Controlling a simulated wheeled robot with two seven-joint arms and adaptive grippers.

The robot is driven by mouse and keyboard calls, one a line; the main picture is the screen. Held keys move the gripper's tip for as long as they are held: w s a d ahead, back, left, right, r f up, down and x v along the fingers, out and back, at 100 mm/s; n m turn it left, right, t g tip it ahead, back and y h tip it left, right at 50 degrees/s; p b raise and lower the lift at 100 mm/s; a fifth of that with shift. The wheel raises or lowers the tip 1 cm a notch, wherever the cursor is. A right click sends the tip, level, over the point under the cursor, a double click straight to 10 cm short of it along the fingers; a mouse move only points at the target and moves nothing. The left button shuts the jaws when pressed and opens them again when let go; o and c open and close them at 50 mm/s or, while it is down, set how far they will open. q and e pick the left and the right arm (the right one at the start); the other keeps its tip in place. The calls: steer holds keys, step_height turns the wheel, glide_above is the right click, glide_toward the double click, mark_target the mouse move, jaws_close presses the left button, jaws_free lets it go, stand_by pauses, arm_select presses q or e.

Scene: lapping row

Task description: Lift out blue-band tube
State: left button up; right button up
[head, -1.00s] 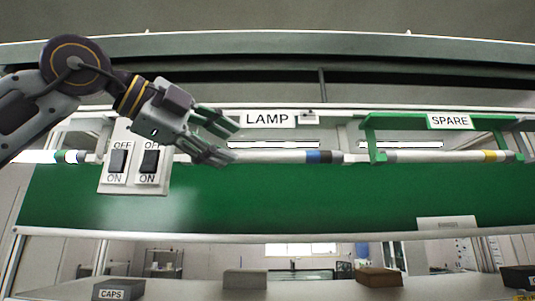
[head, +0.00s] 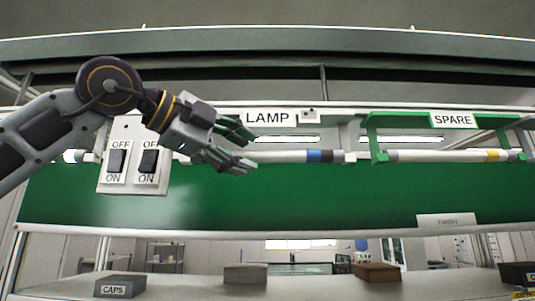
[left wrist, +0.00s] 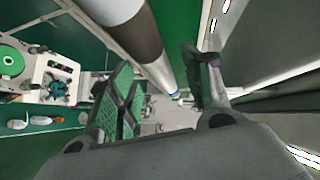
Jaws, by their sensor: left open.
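The blue-band tube (head: 285,156) lies level in the fixture under the LAMP label. Its blue band (head: 314,156) is near its right end, beside a dark cap. My left gripper (head: 244,148) is open at the tube's left part, with one finger above the tube's line and one below; the hand hides the tube's left end. In the left wrist view the tube (left wrist: 153,52) runs away from the top, between the lines of the two open fingers (left wrist: 163,88). I cannot tell whether either finger touches it. My right gripper is out of view.
A switch plate (head: 133,183) with two rockers is left of the hand. A yellow-band tube (head: 450,156) sits in the green SPARE rack (head: 380,146) at the right. Grey CAPS box (head: 113,287) and other blocks stand on the shelf below.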

mark_target(268, 156)
arm_select(q)
steer(key=shift+p+x, duration=0.55)
steer(key=shift+x, duration=0.65)
steer(key=shift+w+d+f, duration=0.1)
steer(key=shift+w+d, duration=0.3)
steer(key=shift+d, duration=0.25)
jaws_close()
